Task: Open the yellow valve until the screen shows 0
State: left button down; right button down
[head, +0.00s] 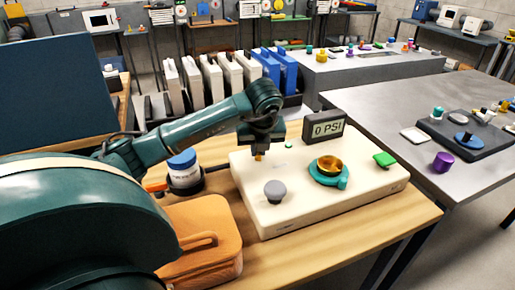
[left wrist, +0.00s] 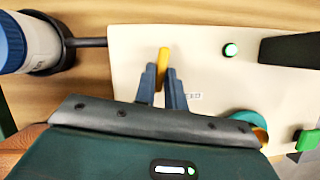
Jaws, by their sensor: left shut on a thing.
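The yellow valve (left wrist: 163,56) is a narrow handle on the cream panel (left wrist: 135,45). In the left wrist view its long side points roughly up the picture, tilted slightly. My left gripper (left wrist: 163,82) has its two fingers on either side of the handle and is shut on it. In the head view the left gripper (head: 259,148) comes down onto the panel's back left part, and only a small bit of the yellow valve (head: 258,157) shows below it. The screen (head: 328,129) at the panel's back edge reads 0 PSI. My right gripper is not in view.
The panel also bears a grey knob (head: 275,190), a teal ring with a gold knob (head: 329,168) and a green button (head: 384,159). A blue-capped white jar (head: 184,167) stands left of the panel. An orange case (head: 200,225) lies front left. A metal table is at right.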

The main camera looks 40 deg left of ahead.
pick_arm(q)
jog(key=shift+w+n, duration=0.1)
jog(key=shift+n, duration=0.5)
jog(key=shift+n+g, duration=0.3)
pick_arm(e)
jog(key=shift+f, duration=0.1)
pick_arm(q)
jog(key=c, duration=1.5)
grip_release()
jog(key=shift+o, duration=0.2)
jog(key=shift+r, duration=0.1)
